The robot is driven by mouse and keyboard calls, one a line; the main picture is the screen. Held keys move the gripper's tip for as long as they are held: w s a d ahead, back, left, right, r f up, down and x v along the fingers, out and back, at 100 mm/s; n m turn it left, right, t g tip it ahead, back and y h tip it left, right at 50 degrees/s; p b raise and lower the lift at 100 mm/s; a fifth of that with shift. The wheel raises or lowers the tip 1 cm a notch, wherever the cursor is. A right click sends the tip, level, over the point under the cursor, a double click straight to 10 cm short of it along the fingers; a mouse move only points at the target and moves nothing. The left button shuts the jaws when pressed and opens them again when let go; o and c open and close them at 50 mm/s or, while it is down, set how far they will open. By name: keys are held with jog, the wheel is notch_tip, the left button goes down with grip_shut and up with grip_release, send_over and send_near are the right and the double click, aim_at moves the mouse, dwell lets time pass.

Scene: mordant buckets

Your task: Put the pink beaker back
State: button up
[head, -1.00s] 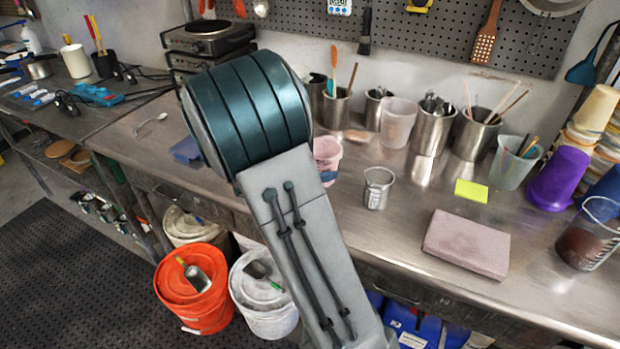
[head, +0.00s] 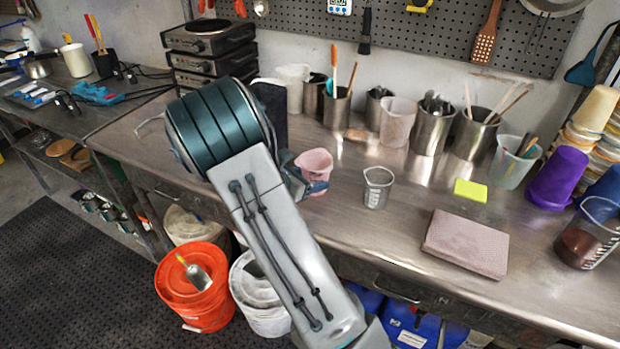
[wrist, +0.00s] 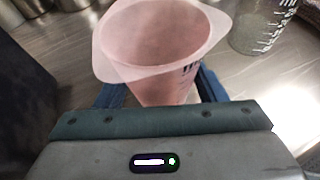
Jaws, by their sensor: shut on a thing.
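In the head view my arm covers part of the bench to the left. I cannot tell whether the beaker's base touches the bench.
Behind are a translucent beaker (head: 397,122) and steel canisters (head: 433,130) with tools. A pink folded cloth (head: 465,244) and a yellow note (head: 470,190) lie to the right. Bare bench lies in front.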

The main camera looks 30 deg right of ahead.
jog(key=shift+f, duration=0.2)
jog(key=o, duration=1)
jog(key=shift+o, duration=0.2)
jog(key=shift+r, duration=0.1)
